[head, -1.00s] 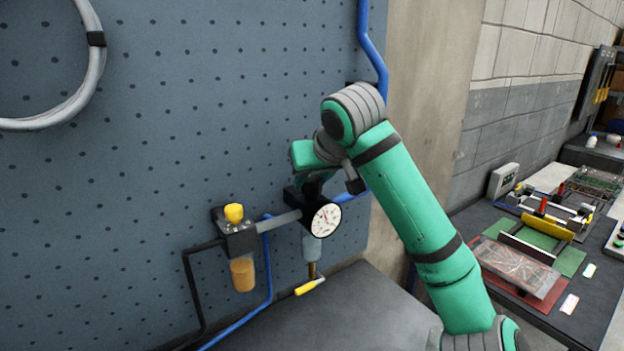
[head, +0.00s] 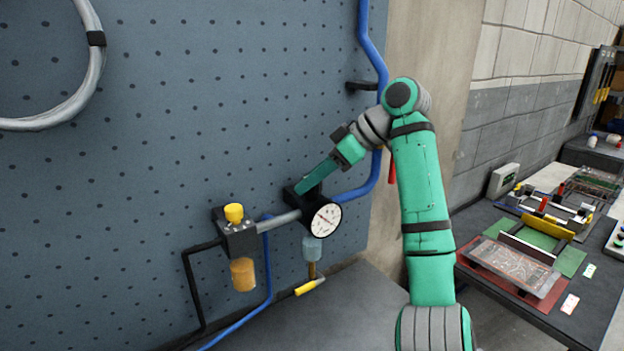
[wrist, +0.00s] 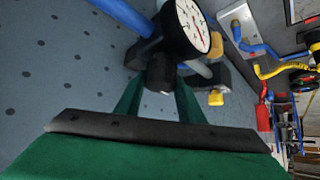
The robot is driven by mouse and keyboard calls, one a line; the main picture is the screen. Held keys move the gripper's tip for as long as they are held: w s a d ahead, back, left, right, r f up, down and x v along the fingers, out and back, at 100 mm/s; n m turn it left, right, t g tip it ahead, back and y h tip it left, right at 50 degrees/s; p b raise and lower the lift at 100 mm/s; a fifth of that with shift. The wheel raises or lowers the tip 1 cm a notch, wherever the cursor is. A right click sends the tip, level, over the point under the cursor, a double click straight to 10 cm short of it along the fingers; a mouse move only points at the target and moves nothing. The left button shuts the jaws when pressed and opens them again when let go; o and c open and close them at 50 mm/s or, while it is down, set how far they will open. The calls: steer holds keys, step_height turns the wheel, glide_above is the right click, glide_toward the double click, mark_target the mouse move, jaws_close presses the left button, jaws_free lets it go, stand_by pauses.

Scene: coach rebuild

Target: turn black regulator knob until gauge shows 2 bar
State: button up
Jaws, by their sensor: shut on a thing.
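The black regulator (head: 322,207) sits on the pegboard, with a blue hose at its right and a clear bowl below. The round white gauge (head: 326,220) faces forward on it; its reading is too small to tell. In the wrist view the gauge (wrist: 186,26) shows tilted at the top. The black regulator knob (wrist: 160,74) lies between the two green fingers of my gripper (wrist: 158,88). My gripper (head: 304,188) is shut on the knob, reaching in from the upper right. In the head view its fingers mostly hide the knob.
A filter unit with a yellow cap (head: 234,213) and amber bowl (head: 243,274) stands left of the regulator. A yellow-handled item (head: 310,287) is below it. A bench with boards (head: 518,265) is at right. The dark surface in front (head: 290,325) is clear.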

steer(key=n+g, duration=0.3)
steer(key=n, duration=0.1)
steer(key=shift+d, duration=0.1)
steer(key=shift+n+g, duration=0.5)
steer(key=shift+n, duration=0.1)
steer(key=shift+n+g, duration=0.5)
steer(key=shift+n, duration=0.1)
steer(key=o, duration=1)
steer(key=shift+r, duration=0.1)
steer(key=shift+r, duration=0.85)
steer(key=shift+r, duration=0.15)
